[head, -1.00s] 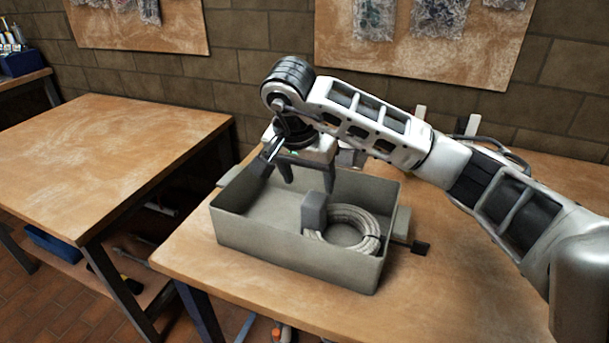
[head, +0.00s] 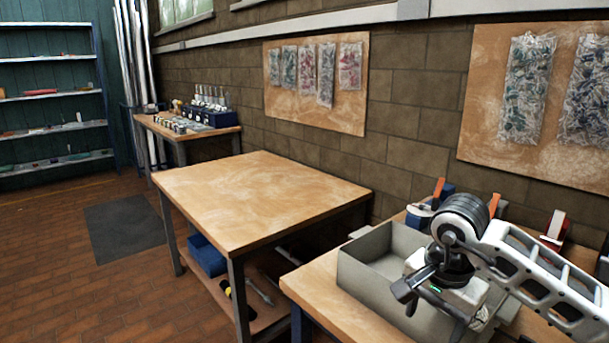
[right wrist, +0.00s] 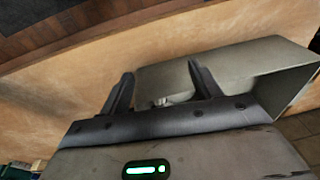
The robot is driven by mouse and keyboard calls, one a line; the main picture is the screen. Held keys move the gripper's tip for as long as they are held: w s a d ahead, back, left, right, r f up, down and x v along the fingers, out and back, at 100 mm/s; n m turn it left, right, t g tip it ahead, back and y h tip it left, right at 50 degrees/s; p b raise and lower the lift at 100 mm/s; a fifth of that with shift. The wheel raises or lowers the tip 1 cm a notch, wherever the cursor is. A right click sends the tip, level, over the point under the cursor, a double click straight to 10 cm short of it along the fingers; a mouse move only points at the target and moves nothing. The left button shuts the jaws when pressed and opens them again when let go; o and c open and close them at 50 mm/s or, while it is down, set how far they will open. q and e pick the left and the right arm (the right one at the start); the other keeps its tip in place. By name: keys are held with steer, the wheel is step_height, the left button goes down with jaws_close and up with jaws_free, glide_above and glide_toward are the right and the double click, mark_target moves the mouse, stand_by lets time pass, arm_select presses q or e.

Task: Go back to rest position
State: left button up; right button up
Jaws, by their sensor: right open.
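My right gripper (head: 430,315) is at the lower right of the head view, above the grey bin (head: 370,287) on the workbench. In the right wrist view the gripper (right wrist: 160,70) has its two fingers spread apart, with nothing held between them. The bin (right wrist: 240,62) shows beyond the fingers there. The gripper and arm hide much of the bin's inside in the head view, and the coil in it cannot be made out there. My left gripper is in neither view.
An empty wooden table (head: 255,195) stands left of the workbench (head: 335,312), with a blue crate (head: 207,256) on its lower shelf. Orange-handled tools and a red-and-white item (head: 555,228) stand behind the bin. The floor (head: 110,290) at left is open.

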steer(key=s+a+f+m+g+y, duration=0.1)
steer(key=s+a+f+g+y, duration=0.1)
steer(key=s+a+y, duration=0.45)
steer(key=s+a+f+m+g+y, duration=0.1)
steer(key=a+f+y, duration=0.15)
steer(key=a, duration=0.65)
steer(key=s+a+r+m+t+y, duration=0.35)
steer(key=a+r+m+y, duration=0.4)
steer(key=m+y, duration=0.6)
steer(key=w+d+f+m+t+h, duration=0.2)
steer(key=d+f+m+t+h, duration=0.45)
steer(key=m, duration=0.85)
steer(key=w+d+f+m+t+h, duration=0.1)
steer(key=w+d+m+t+h, duration=0.25)
steer(key=m+t+h, duration=0.8)
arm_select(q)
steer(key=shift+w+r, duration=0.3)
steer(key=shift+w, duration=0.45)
arm_select(e)
steer(key=s+d+f+m+g, duration=0.3)
steer(key=s+f+m, duration=0.3)
steer(key=f+m, duration=0.2)
steer(key=s+d+f+m+g, duration=0.3)
steer(key=s+f+m+g, duration=0.3)
steer(key=f+m, duration=0.2)
steer(key=shift+d+f+m+h, duration=0.15)
steer(key=shift+d+m+h, duration=0.15)
steer(key=shift+m, duration=0.4)
